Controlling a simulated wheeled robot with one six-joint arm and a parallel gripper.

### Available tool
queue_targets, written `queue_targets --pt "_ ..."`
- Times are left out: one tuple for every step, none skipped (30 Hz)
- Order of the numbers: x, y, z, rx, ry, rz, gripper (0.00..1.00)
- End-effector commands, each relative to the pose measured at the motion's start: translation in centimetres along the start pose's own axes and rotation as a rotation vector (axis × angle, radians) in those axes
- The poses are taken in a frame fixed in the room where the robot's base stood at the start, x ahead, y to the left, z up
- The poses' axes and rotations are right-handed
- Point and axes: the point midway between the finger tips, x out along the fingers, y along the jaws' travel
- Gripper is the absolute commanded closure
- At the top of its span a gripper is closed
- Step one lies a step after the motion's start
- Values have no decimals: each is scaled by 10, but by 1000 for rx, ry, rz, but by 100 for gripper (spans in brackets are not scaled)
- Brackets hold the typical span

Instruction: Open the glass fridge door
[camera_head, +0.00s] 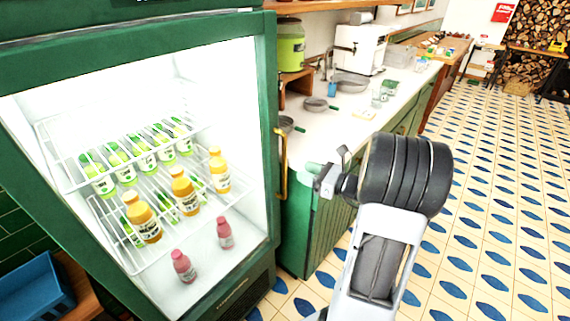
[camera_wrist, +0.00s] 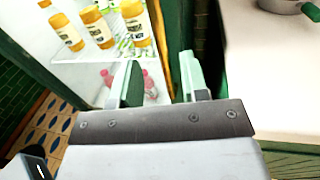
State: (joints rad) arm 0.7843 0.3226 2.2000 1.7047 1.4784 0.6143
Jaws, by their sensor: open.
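The glass fridge door (camera_head: 258,130) has a dark green frame and looks shut. Bottles show through its glass. A brass vertical handle (camera_head: 281,165) stands on the door's right edge. My gripper (camera_head: 326,162) is to the right of the handle, apart from it, and is open and empty. In the wrist view my gripper's two pale green fingers (camera_wrist: 161,80) are spread. A thin yellow strip, likely the handle (camera_wrist: 161,40), shows beyond the gap between them. The fridge bottles also show in that view at the left.
A white counter (camera_head: 345,125) with green fronts runs back right of the fridge, holding pans (camera_head: 316,104) and a white machine (camera_head: 358,48). A blue crate (camera_head: 33,290) sits at lower left. Patterned tile floor (camera_head: 490,220) is open on the right.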

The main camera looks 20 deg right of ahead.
Motion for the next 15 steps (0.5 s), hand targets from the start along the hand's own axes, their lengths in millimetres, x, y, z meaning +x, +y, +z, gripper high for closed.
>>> queue_targets --pt "11 1 1 0 1 5 59" --pt "17 1 1 0 1 5 59" --pt "24 1 0 1 1 5 59" --pt "30 1 0 1 2 5 59" --pt "35 1 0 0 1 5 59" --pt "41 1 0 0 1 5 59" --pt "46 1 0 0 2 5 59" --pt "50 1 0 0 2 3 59" --pt "55 1 0 0 2 5 59" --pt "59 1 0 -1 1 4 59" --pt "62 1 0 -1 1 3 59" --pt "66 0 0 -1 2 3 59" --pt "69 0 0 -1 2 3 59" --pt "71 0 0 -1 2 2 59" --pt "73 0 0 -1 2 2 59"
